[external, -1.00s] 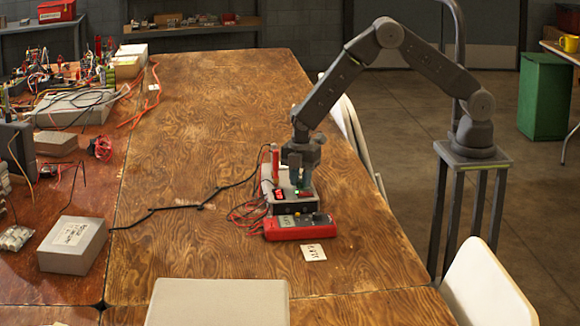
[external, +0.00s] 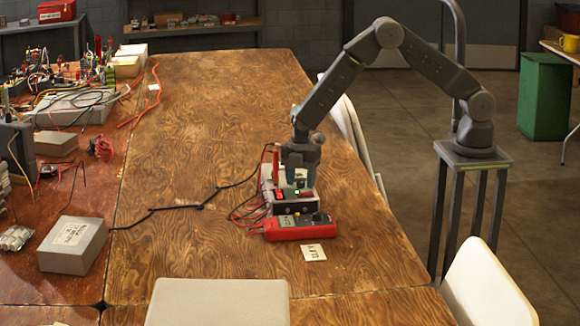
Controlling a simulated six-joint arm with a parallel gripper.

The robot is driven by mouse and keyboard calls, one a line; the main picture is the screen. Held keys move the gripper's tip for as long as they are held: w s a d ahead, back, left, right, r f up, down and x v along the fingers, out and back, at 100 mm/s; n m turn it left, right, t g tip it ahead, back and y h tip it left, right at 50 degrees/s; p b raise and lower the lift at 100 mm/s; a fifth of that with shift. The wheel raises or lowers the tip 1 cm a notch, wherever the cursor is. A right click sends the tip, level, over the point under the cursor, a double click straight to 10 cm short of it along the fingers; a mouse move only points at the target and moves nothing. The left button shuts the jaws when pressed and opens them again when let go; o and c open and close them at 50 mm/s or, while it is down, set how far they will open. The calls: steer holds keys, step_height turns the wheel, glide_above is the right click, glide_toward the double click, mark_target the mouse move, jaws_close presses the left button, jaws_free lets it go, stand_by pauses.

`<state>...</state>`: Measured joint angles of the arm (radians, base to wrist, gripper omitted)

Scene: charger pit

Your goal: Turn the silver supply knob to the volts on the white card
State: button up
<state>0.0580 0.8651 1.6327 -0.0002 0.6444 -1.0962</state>
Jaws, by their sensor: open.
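The supply (external: 293,205) is a small grey box with a red lit display and a green light, standing on the wooden table. My gripper (external: 300,180) points down just above the supply's top and is open. The silver knob cannot be made out; my gripper covers that area. I cannot tell whether the fingers touch anything. The white card (external: 313,253) lies flat on the table in front of the meter, and its writing is too small to read. A red multimeter (external: 300,227) lies in front of the supply.
Red leads (external: 248,213) and a black cable (external: 175,207) run left from the supply. A grey box (external: 74,245) and cluttered electronics stand on the left table. A grey case (external: 217,302) is at the near edge. The far wooden tabletop (external: 215,90) is clear.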

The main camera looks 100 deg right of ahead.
steer(key=shift+r, duration=0.1)
step_height(320, 180, up, 14)
stand_by(0.5)
step_height(320, 180, up, 6)
steer(key=m+t, duration=0.1)
steer(key=m, duration=0.1)
glide_above(301, 182)
steer(key=s, duration=0.3)
steer(key=s+a+r+m+t, duration=0.1)
steer(key=s+r+m+t, duration=0.15)
steer(key=s+r, duration=0.5)
steer(key=s+a+r+m+t, duration=0.1)
steer(key=s+m, duration=0.6)
steer(key=s, duration=0.9)
steer(key=shift+s+a+r+t, duration=0.25)
steer(key=shift+r+t, duration=0.25)
steer(key=shift+t, duration=0.05)
steer(key=shift+m, duration=0.25)
